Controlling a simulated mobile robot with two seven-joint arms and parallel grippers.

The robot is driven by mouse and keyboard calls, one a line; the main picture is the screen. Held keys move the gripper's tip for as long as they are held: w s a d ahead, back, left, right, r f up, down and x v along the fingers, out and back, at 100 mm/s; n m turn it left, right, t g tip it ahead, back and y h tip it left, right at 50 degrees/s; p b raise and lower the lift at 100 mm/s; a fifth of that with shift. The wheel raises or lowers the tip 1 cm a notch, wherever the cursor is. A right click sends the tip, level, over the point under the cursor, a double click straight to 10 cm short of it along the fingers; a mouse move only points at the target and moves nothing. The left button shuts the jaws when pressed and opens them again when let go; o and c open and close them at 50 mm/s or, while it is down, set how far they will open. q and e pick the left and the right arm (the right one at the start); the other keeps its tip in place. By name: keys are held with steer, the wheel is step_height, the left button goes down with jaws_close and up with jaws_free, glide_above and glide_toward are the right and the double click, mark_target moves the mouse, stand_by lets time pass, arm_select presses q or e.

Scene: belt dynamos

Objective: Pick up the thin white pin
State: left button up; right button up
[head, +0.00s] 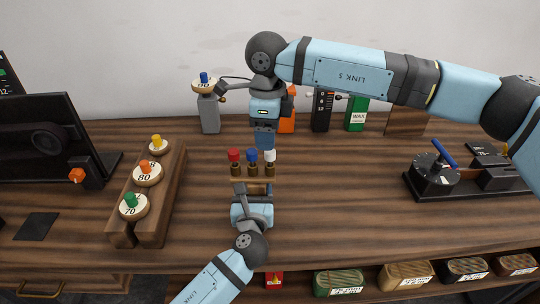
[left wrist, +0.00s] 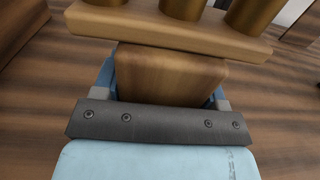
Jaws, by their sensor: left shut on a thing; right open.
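The white-topped pin (head: 270,155) stands upright at the right end of a small wooden rack (head: 262,181). A blue-topped pin (head: 252,155) and a red-topped pin (head: 234,155) stand beside it, each in a brown holder. My left gripper (head: 252,192) is shut on the rack's wooden block; the left wrist view shows the block (left wrist: 170,75) between the fingers and the lower parts of the brass-brown holders (left wrist: 182,8). My right gripper (head: 264,145) is open, pointing down just above and behind the blue and white tops. Whether it touches the white pin cannot be told.
A wooden stand (head: 150,215) with yellow, orange and green knobbed discs is at left, near a dark monitor (head: 40,140). A grey post (head: 209,113), orange, black and green WAX (head: 356,114) boxes stand behind. A black device (head: 433,176) is at right.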

mark_target(270, 155)
steer(key=f, duration=0.6)
steer(key=shift+s+d, duration=0.2)
steer(key=shift+s, duration=0.15)
steer(key=shift+r, duration=0.1)
steer(key=shift+c, duration=0.5)
jaws_close()
